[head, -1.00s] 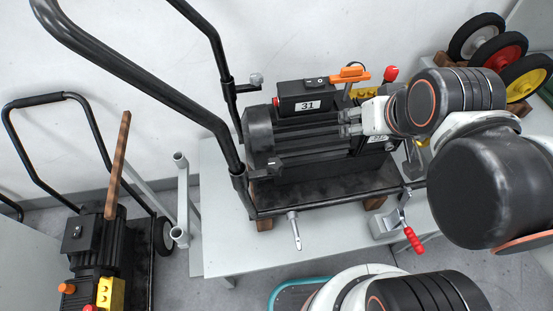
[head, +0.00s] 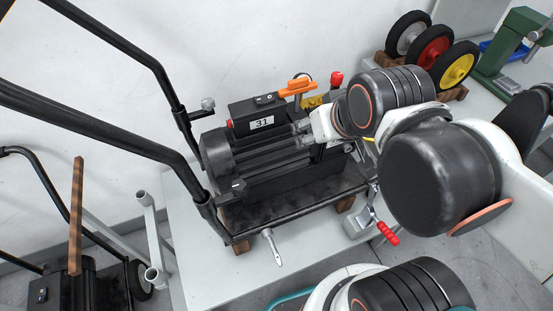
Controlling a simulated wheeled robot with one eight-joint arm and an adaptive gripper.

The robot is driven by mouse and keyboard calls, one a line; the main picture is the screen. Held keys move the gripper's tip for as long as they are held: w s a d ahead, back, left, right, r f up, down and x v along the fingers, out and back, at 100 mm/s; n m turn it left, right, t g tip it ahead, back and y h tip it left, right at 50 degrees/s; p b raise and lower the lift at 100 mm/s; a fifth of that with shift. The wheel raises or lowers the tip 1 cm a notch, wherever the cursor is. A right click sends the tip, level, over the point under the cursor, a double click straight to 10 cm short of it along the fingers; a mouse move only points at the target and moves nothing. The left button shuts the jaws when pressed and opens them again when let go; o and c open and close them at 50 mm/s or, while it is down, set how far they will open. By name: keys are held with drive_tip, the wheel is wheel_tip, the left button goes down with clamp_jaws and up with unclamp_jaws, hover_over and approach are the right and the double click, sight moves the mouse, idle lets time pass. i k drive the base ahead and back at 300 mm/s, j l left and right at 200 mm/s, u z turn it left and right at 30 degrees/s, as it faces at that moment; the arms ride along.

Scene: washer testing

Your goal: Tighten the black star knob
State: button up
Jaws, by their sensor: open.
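A small black knob (head: 239,186) sits by the lower joint of the near handle bar, in front of the black motor (head: 265,155). It looks like the star knob, but its lobes are too small to make out. A greyish knob (head: 208,104) sits at the joint of the far handle bar. My gripper (head: 300,132) is open, with its grey fingers pointing left over the right part of the motor. It is to the right of and above the black knob in the picture, apart from it. I see nothing between the fingers. My arm hides the motor's right end.
The motor unit, labelled 31, stands on a black cart frame (head: 310,203) on a pale table (head: 195,255). Long black handle bars (head: 95,135) rise to the left. A red-handled clamp (head: 388,233) is at the table's right. Wheels (head: 455,70) and a green press (head: 520,40) stand behind.

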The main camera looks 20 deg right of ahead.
sight(240, 188)
drive_tip(key=k+l+u, duration=0.1)
drive_tip(key=u, duration=0.3)
drive_tip(key=k+u, duration=0.1)
drive_tip(key=u, duration=0.3)
